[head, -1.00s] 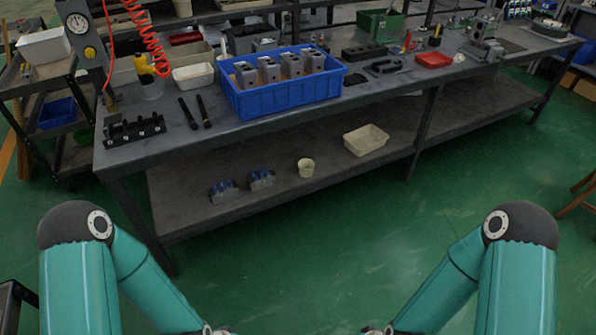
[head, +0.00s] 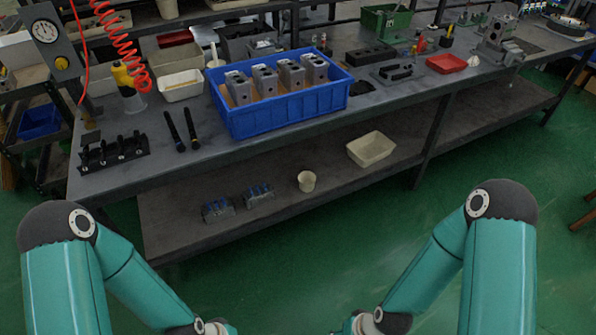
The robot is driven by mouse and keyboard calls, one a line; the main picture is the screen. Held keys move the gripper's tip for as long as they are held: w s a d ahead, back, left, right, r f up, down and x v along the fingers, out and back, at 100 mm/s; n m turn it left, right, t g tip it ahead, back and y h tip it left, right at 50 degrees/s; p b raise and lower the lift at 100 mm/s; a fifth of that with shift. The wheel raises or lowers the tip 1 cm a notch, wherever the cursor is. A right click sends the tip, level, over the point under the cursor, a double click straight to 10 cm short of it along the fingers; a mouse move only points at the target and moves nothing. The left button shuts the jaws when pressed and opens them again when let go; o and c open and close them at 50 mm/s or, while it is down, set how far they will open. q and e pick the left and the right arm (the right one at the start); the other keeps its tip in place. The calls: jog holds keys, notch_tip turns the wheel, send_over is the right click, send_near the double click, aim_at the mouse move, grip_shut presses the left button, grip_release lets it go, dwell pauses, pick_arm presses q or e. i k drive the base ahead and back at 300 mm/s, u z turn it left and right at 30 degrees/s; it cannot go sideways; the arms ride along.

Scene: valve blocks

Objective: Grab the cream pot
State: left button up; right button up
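The small cream pot (head: 307,181) stands upright on the bench's lower shelf (head: 330,198), between two grey-blue valve blocks on its left and a cream tray on its right. Both my arms come up from the bottom of the head view, well short of the bench. The ends of both arms are cut by the bottom edge, so neither gripper's fingers show. Nothing touches the pot.
Two valve blocks (head: 238,202) and a cream tray (head: 371,149) share the shelf. The bench top (head: 165,165) overhangs it and bears a blue crate (head: 283,121) with grey blocks. Green floor (head: 290,265) is clear in front.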

aim_at(307, 180)
jog(key=u, duration=0.3)
jog(key=i, duration=1.15)
jog(key=u, duration=0.3)
